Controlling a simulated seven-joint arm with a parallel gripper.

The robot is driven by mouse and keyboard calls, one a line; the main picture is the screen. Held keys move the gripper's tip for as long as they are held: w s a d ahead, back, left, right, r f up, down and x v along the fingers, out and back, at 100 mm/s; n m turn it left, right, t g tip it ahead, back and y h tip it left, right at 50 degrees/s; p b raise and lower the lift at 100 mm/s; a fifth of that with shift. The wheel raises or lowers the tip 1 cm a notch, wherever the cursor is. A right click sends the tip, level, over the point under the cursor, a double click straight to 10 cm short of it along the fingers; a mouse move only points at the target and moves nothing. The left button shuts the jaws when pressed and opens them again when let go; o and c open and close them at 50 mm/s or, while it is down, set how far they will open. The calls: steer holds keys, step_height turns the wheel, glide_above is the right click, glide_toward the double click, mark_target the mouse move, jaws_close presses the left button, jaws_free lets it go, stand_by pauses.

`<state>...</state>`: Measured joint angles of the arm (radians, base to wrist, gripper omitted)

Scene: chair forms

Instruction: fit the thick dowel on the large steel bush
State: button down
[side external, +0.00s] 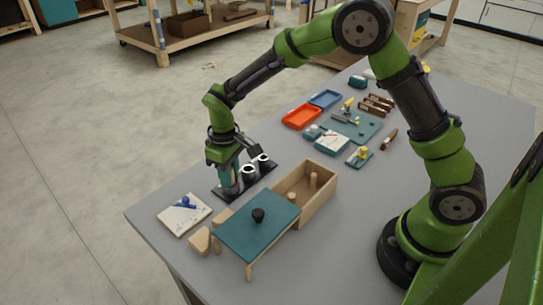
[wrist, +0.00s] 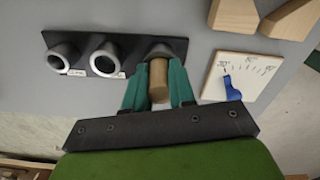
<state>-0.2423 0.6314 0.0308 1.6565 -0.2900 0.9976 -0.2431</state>
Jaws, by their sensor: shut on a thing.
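My gripper (wrist: 158,86) is shut on a thick wooden dowel (wrist: 158,78), with a teal finger on each side. The dowel's far end lines up with the right-hand steel bush (wrist: 160,50) in the wrist view; I cannot tell whether it touches or has entered it. The fingers partly hide that bush. The middle bush (wrist: 106,58) and left bush (wrist: 64,55) stand empty on the same dark plate (wrist: 88,39). In the side view my gripper (side external: 229,181) is low over the plate's near end, and the dowel cannot be made out there.
A white dial board (side external: 178,218) with a blue pointer lies left. Trays and tools lie farther back.

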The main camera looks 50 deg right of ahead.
steer(key=shift+r, duration=0.6)
steer(key=shift+f, duration=0.65)
stand_by(1.1)
steer(key=shift+r, duration=0.65)
stand_by(0.4)
steer(key=shift+f, duration=0.65)
stand_by(1.0)
steer(key=shift+c, duration=1.5)
jaws_free()
steer(key=shift+r, duration=3.55)
